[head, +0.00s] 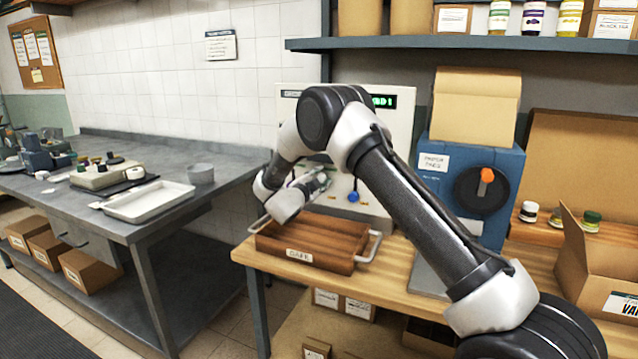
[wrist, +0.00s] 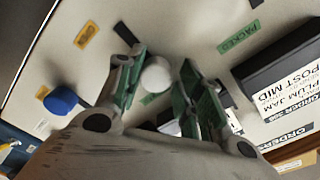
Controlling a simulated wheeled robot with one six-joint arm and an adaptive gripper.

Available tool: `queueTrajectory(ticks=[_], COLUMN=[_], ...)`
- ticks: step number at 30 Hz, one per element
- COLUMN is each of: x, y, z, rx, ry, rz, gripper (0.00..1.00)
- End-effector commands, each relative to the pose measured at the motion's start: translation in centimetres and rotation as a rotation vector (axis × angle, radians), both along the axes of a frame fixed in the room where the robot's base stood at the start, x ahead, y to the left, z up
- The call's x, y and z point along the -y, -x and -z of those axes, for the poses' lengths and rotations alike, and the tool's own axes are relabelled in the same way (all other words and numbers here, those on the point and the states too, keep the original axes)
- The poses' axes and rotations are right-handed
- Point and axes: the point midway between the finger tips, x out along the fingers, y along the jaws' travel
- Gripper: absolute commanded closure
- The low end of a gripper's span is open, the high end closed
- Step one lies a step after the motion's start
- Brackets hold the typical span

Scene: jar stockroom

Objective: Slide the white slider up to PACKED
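The white slider (wrist: 156,77) shows as a round white knob on the pale panel (wrist: 205,22) in the wrist view. A green PACKED label (wrist: 238,37) is on the panel, up and to the right of the knob in that view. My gripper (wrist: 161,68) is open, with its green-padded fingers on either side of the knob; a gap shows at the right finger, and contact on the left is unclear. In the head view my gripper (head: 318,180) is at the front of the panel (head: 402,125), and my arm hides the slider.
A blue knob (wrist: 61,99) and an orange-yellow label (wrist: 87,34) are left on the panel in the wrist view. A dark-framed order display (wrist: 278,70) is at right. A wooden tray (head: 318,231) stands below my gripper; a blue machine (head: 448,152) stands to the right.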

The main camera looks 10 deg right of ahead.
Motion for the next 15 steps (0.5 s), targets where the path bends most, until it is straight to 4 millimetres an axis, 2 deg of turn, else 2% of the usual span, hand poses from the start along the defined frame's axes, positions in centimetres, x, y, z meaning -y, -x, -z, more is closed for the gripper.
queueTrajectory(ticks=[11,15], x=[0.0,-1.0], y=[0.1,1.2], z=[0.1,0.1], rx=[-0.001,-0.003], ry=[-0.001,-0.001], rz=[0.001,-0.002], gripper=[0.49,0.49])
